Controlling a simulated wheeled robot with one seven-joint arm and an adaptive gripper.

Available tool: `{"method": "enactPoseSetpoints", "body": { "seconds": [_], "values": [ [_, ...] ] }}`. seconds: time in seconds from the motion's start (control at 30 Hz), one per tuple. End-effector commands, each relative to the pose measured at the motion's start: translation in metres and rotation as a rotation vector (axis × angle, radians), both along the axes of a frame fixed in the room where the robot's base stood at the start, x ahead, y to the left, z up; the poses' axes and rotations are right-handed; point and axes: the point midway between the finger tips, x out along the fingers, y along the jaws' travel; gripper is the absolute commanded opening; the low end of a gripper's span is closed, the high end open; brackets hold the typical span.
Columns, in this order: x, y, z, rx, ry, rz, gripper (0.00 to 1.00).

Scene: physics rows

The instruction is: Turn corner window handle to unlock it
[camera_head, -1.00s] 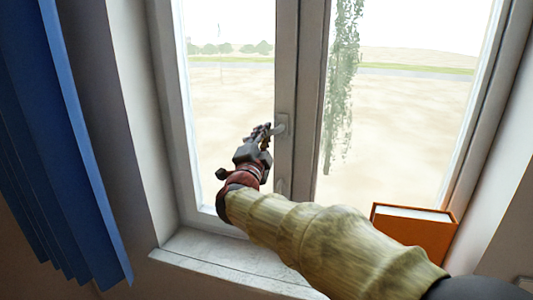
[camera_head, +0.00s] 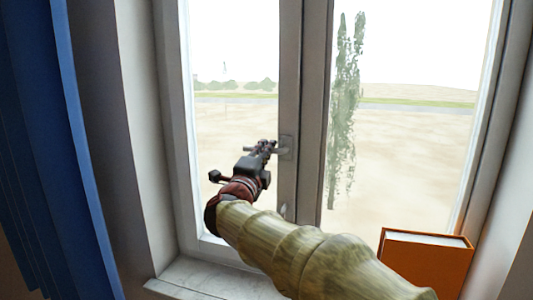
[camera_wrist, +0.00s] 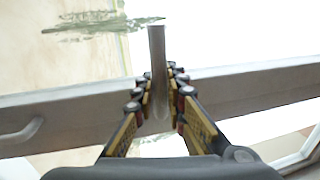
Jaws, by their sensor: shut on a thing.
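The grey window handle (camera_head: 286,148) sits on the upright frame between the two panes. My gripper (camera_head: 266,147) reaches it from the left and covers part of it. In the wrist view the handle's lever (camera_wrist: 157,60) runs between the two rows of finger pads. My gripper (camera_wrist: 159,84) is shut on this lever, with a finger on each side. The lever's lower end shows between the fingers. How far the handle is turned is hard to tell in the head view.
A second, lower handle (camera_head: 283,211) is on the same frame (camera_head: 290,60). An orange book (camera_head: 425,262) stands at the right of the sill (camera_head: 205,278). A blue curtain (camera_head: 45,150) hangs at the left. The window wall closes off the front.

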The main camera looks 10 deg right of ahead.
Motion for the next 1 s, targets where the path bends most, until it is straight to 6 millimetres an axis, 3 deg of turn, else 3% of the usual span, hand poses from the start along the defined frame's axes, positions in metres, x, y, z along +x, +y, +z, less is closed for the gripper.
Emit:
{"method": "enactPoseSetpoints", "body": {
  "seconds": [0.17, 0.2, 0.5, 0.83, 1.0],
  "values": [
    [0.000, 0.000, -0.002, 0.002, 0.002, -0.001, 0.00],
    [0.000, 0.000, -0.002, 0.002, 0.002, -0.001, 0.13],
    [0.000, 0.000, -0.001, 0.000, 0.001, 0.000, 0.30],
    [-0.001, 0.001, 0.000, 0.000, 0.000, 0.000, 0.31],
    [-0.016, 0.010, -0.003, -0.001, -0.001, 0.002, 0.31]
  ]
}}
